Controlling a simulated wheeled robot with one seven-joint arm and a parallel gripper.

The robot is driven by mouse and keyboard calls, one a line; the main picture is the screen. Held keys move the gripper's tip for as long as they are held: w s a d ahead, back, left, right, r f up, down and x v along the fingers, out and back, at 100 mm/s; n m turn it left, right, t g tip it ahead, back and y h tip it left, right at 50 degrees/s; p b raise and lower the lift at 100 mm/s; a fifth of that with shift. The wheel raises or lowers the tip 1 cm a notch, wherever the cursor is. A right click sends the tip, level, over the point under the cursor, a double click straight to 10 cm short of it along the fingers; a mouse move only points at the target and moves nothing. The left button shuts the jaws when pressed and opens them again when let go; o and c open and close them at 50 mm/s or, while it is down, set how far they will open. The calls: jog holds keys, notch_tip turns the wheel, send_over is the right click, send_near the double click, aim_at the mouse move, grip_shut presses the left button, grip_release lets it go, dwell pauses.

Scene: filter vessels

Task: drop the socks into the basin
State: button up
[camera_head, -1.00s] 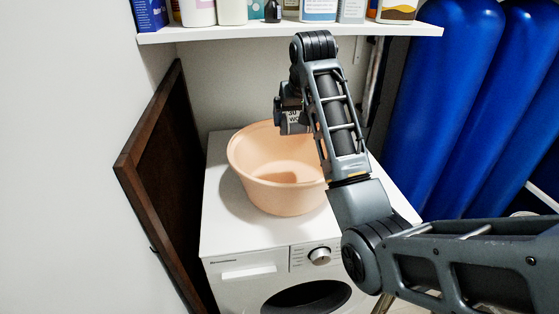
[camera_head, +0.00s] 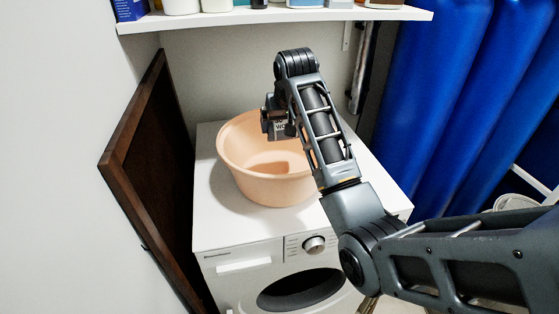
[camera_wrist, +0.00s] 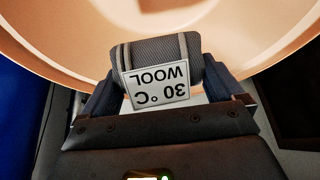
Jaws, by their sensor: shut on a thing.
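A grey rolled pair of socks (camera_wrist: 150,52) with pale stripes and a white label reading "30 °C WOOL" sits between the fingers of my gripper (camera_wrist: 158,82) in the wrist view. The gripper is shut on it. In the head view my gripper (camera_head: 277,124) hangs over the back part of the peach basin (camera_head: 238,160), with the socks' label just showing. The basin stands upright on the white washing machine, and its visible inside looks empty. My arm hides part of its right side. The basin wall (camera_wrist: 50,32) curves beyond the socks in the wrist view.
The washing machine top (camera_head: 215,220) is clear around the basin. A shelf (camera_head: 270,18) with bottles runs above, behind my arm. A dark wooden panel (camera_head: 140,165) leans at the left. Tall blue cylinders (camera_head: 430,90) stand at the right.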

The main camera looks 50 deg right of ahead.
jog(key=o, duration=0.7)
jog(key=shift+c, duration=0.2)
jog(key=b+v, duration=0.1)
jog(key=v, duration=0.6)
jog(key=shift+s+r, duration=0.15)
jog(key=shift+r, duration=0.15)
